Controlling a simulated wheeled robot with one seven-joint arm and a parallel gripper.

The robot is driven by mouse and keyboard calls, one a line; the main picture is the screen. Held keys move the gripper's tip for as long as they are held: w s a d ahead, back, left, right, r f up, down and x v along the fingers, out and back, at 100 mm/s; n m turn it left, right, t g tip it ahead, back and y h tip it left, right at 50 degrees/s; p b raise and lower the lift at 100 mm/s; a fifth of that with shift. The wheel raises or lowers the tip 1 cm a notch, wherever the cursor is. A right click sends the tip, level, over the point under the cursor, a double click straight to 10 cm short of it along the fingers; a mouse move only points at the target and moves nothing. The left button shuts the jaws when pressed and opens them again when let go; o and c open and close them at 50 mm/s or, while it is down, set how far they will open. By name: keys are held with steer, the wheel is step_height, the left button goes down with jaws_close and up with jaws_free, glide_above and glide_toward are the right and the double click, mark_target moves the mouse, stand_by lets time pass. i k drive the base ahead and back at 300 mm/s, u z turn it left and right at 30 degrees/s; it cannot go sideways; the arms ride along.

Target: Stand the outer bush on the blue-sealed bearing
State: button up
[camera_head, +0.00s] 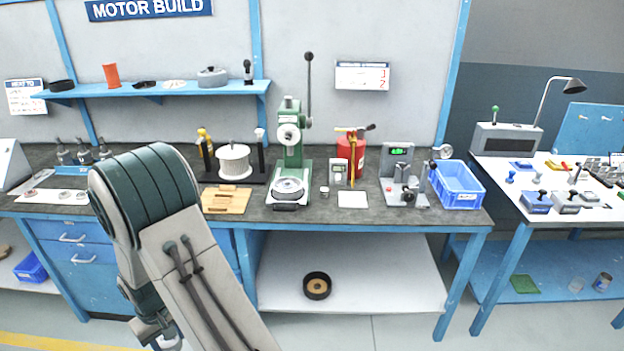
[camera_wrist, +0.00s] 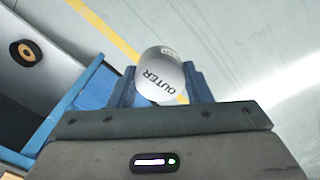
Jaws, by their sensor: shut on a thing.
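The outer bush (camera_wrist: 160,76) is a pale grey-white cylinder with the word OUTER on its side. In the wrist view my gripper (camera_wrist: 160,88) is shut on it, with a blue jaw on each side. The bush is held over open floor, with nothing touching its far end. In the head view my arm hides most of the lower left, and the jaws and bush cannot be made out. Small ring-shaped parts (camera_head: 66,195) lie on a white sheet at the bench's left. They are too small to tell which is the blue-sealed bearing.
The dark bench top (camera_head: 330,207) carries a green press (camera_head: 291,150), a wire spool (camera_head: 235,162), a wooden board (camera_head: 226,201), a red canister (camera_head: 351,150) and a blue crate (camera_head: 458,186). A black ring (camera_head: 317,286) sits on the lower shelf (camera_head: 380,285).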

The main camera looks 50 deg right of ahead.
mark_target(287, 185)
steer(key=z, duration=0.65)
steer(key=i, duration=0.55)
steer(key=z, duration=0.6)
